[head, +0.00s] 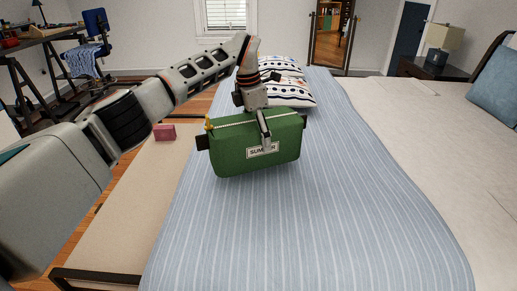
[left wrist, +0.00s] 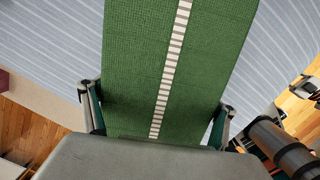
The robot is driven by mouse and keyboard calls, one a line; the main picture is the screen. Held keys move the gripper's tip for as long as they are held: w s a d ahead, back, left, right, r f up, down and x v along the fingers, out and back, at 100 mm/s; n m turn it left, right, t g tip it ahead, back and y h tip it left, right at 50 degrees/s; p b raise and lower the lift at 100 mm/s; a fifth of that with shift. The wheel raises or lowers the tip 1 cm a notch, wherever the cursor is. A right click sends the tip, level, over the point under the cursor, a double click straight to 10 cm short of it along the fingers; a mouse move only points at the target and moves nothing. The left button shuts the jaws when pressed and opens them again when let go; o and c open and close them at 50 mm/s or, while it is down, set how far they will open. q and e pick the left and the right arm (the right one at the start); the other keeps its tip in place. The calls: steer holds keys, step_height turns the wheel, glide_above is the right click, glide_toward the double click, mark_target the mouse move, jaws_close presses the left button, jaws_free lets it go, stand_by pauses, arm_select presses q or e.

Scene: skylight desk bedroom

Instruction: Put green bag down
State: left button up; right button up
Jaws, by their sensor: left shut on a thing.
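The green bag (head: 230,155) has a pale zip along its top, a white label on its front and dark side tabs. It is upright over the blue striped bedding (head: 300,230); I cannot tell whether its base touches it. My left gripper (head: 265,133) comes down from above and is shut on the bag near the middle of its top. In the left wrist view the bag (left wrist: 205,60) fills the middle, with the zip running lengthwise between the fingers (left wrist: 157,122). My right gripper is not in view.
A patterned pillow (head: 290,92) lies behind the bag. A beige bench (head: 130,215) with a small pink box (head: 164,132) stands left of the bed. White bedding (head: 420,130) spreads to the right. The striped bedding in front of the bag is clear.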

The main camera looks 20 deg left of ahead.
arm_select(q)
steer(key=shift+f, duration=0.45)
step_height(320, 180, down, 4)
steer(key=shift+f, duration=0.15)
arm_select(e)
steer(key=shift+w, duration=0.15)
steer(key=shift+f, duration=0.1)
arm_select(q)
steer(key=o, duration=1.3)
steer(key=shift+c, duration=0.2)
